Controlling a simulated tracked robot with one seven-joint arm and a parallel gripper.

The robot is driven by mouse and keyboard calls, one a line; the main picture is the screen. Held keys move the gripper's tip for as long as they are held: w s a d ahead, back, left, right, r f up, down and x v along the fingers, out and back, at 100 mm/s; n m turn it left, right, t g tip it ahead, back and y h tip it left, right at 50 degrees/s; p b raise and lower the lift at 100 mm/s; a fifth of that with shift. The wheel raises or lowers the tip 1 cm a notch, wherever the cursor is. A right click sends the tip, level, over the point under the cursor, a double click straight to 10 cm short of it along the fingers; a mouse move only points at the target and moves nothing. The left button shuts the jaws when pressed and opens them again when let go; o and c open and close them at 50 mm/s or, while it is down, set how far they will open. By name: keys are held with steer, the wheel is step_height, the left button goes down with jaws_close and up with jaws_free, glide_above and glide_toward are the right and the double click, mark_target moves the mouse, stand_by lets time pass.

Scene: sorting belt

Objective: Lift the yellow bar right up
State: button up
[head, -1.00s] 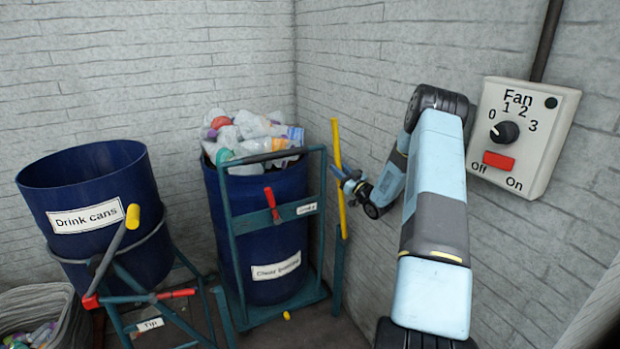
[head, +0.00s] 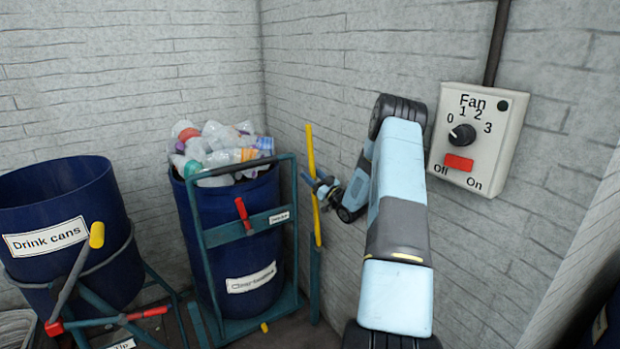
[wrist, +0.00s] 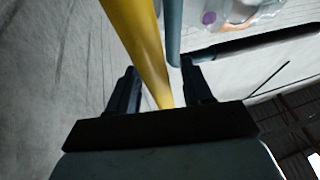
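The yellow bar (head: 311,150) stands almost upright beside the right side of the frame around the clear-bottle bin, close to the right wall. My gripper (head: 322,187) is at about the bar's mid-height, reaching in from the right. In the wrist view the yellow bar (wrist: 140,45) runs between the two fingers of my gripper (wrist: 158,68). Gaps show on both sides of the bar, so the fingers are open around it.
A blue bin (head: 236,225) full of clear bottles stands in a teal frame (head: 205,265) with a red handle (head: 242,213). The drink cans bin (head: 75,205) and a yellow-tipped lever (head: 97,235) are left. A fan switch box (head: 478,138) hangs on the right wall.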

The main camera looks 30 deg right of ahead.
mark_target(313, 168)
steer(key=shift+d, duration=0.1)
steer(key=shift+r, duration=0.1)
steer(key=shift+r, duration=0.25)
step_height(313, 168, up, 2)
steer(key=shift+r, duration=0.15)
steer(key=s+a+r, duration=0.4)
steer(key=s+r, duration=0.6)
steer(key=s, duration=0.3)
steer(key=shift+s+a, duration=0.15)
